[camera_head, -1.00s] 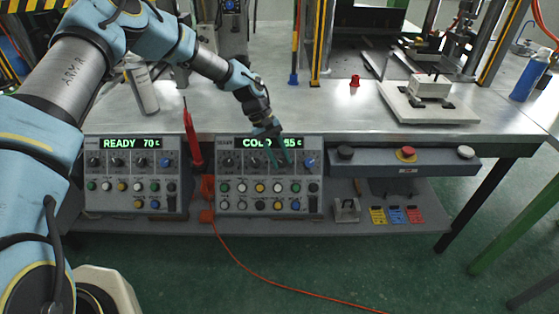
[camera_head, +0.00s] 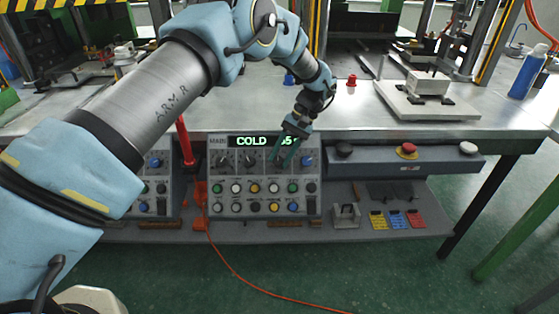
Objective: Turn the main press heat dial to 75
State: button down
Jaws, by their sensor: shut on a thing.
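The main press control panel (camera_head: 214,178) hangs at the table's front edge, with a row of dials, several buttons and a green display (camera_head: 252,141). The display reads COLD and a number that looks like 65, partly covered by my gripper. My gripper (camera_head: 281,158) reaches down from above, its teal fingers over the upper dial row, right of centre. It is shut on a dial there, which the fingers hide. Two dark dials (camera_head: 223,160) (camera_head: 249,160) show to its left and a blue dial (camera_head: 307,160) to its right. The held dial's pointer cannot be seen.
A second panel (camera_head: 155,185) at left is mostly behind my arm. A red tool (camera_head: 184,142) stands between the panels. A button bar with a red button (camera_head: 406,149) is at right. An orange cable (camera_head: 235,271) runs over the floor.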

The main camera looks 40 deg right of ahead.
jog(key=m+t+y+b, duration=0.1)
jog(key=t, duration=0.1)
jog(key=m+t+b, duration=0.1)
jog(key=t, duration=0.1)
jog(key=s+f+m+t+y+b, duration=0.1)
jog(key=m, duration=0.1)
jog(key=shift+d+t+y+b, duration=0.1)
jog(key=shift+t+y+b, duration=0.2)
jog(key=shift+t, duration=0.1)
jog(key=m+t+b, duration=0.2)
jog(key=m+t, duration=0.1)
jog(key=t, duration=0.2)
jog(key=shift+s+f+m, duration=0.1)
jog(key=shift+m, duration=0.3)
jog(key=shift+t, duration=0.3)
jog(key=c, duration=0.5)
grip_release()
jog(key=b+v, duration=0.3)
jog(key=v, duration=0.7)
jog(key=shift+s, duration=0.35)
